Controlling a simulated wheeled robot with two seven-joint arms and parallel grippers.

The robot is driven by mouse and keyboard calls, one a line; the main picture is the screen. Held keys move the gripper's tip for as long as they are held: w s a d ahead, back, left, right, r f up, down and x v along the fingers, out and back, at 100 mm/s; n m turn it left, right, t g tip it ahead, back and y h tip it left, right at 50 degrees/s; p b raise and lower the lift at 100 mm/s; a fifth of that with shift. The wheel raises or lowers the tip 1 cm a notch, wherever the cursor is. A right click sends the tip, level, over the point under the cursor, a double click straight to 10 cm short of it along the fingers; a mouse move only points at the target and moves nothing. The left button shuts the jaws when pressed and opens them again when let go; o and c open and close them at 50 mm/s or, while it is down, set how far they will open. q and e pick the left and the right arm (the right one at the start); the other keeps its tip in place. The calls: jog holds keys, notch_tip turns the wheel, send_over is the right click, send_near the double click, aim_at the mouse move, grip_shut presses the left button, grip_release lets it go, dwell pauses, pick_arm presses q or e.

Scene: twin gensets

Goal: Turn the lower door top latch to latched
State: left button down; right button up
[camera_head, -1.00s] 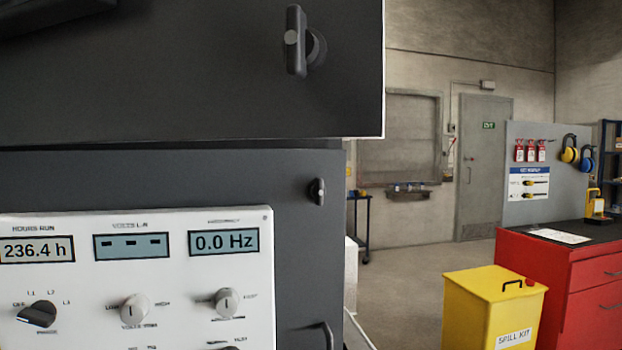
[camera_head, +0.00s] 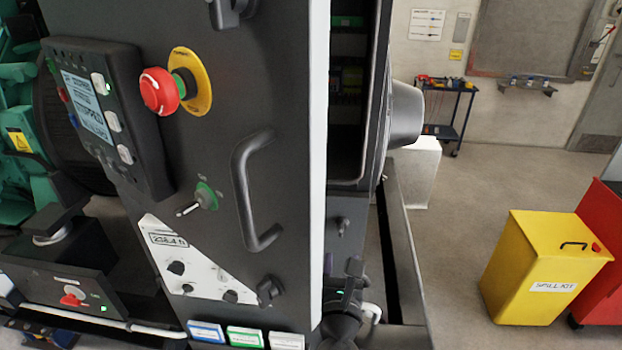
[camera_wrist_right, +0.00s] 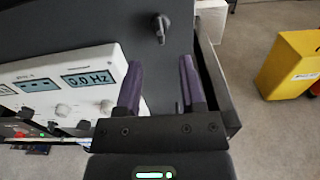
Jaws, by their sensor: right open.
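The lower door top latch (camera_wrist_right: 162,28) is a small dark knob on the grey lower door (camera_wrist_right: 100,32) in the wrist view. Its bar looks roughly upright there. What seems to be the same latch (camera_head: 343,226) shows small in the head view, right of the pale door edge. My right gripper (camera_wrist_right: 160,72) is open and empty; its two purple fingers point toward the door, with the latch beyond the tips and apart from them. In the head view my right gripper (camera_head: 352,268) is small, dark and below that latch. My left gripper is not in view.
A dark panel with a red emergency stop (camera_head: 159,91) and a bar handle (camera_head: 252,190) fills the left of the head view. A white instrument panel (camera_wrist_right: 65,85) lies left of my fingers. A yellow spill kit bin (camera_head: 540,268) stands right on open floor.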

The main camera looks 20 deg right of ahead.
aim_at(342, 224)
jog(key=x, duration=1)
jog(key=shift+a+r+b, duration=0.15)
jog(key=shift+r+b, duration=0.2)
grip_shut()
